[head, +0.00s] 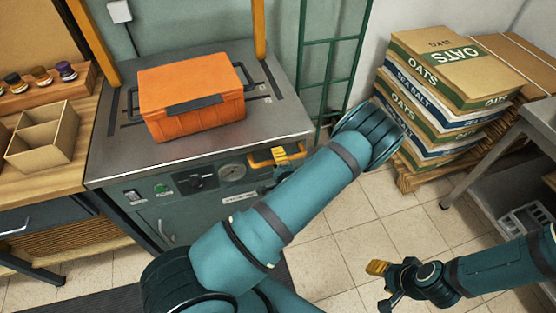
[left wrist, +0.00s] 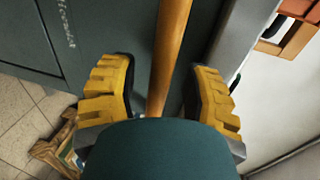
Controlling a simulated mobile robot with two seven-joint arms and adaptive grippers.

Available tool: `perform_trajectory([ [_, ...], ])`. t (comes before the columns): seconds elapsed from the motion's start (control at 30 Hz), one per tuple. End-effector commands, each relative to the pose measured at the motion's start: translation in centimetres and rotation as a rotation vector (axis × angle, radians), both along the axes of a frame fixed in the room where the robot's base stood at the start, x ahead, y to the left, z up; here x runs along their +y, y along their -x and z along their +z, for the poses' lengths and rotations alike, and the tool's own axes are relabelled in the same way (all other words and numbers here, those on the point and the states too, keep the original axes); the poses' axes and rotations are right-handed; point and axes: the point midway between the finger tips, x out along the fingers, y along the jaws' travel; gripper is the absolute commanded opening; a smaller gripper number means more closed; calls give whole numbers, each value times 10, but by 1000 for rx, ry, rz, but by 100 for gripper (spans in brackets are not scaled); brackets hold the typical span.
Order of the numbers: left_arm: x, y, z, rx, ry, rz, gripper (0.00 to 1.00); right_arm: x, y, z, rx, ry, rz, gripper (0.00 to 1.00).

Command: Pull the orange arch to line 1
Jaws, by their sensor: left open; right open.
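Two orange uprights, at the left (head: 88,38) and right (head: 260,28) of the steel-topped machine (head: 200,165), look like the legs of the orange arch; their tops are cut off in the head view. A short orange bar (head: 260,160) runs along the machine's front edge. My left gripper (head: 281,154) is at this bar. In the left wrist view, the orange bar (left wrist: 170,55) passes between the open yellow fingers, with gaps on both sides. My right gripper (head: 383,284) is open and empty above the floor. Line 1 cannot be made out clearly; small marks sit by the right slot.
An orange crate (head: 190,95) stands on the machine's top. A wooden bench (head: 85,130) with an empty divided box (head: 42,138) and small jars adjoins the left. Stacked sacks (head: 440,100) stand on a pallet at the right, beside a grey table (head: 520,125). Tiled floor lies clear between.

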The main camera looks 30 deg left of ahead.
Motion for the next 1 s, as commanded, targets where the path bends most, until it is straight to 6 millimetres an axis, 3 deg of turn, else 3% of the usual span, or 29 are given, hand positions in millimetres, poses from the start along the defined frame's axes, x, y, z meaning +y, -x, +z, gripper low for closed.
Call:
perform_trajectory([
  [0.03, 0, 0, 0, 0, 0, 0, 50, 0, 0, 0, 0, 0, 0, 47],
  [0.17, 0, 0, 0, 0, 0, 0, 5, 0, 0, 0, 0, 0, 0, 47],
  [0.2, 0, 0, 0, 0, 0, 0, 0, 0, 0, 0, 0, 0, 0, 47],
  [0.57, -11, 9, 0, 1, 0, -2, 0, 0, 0, 1, 1, 0, 0, 47],
  [1.0, -92, 78, 0, 3, 0, -7, 0, 0, 1, 6, 3, 0, 1, 47],
])
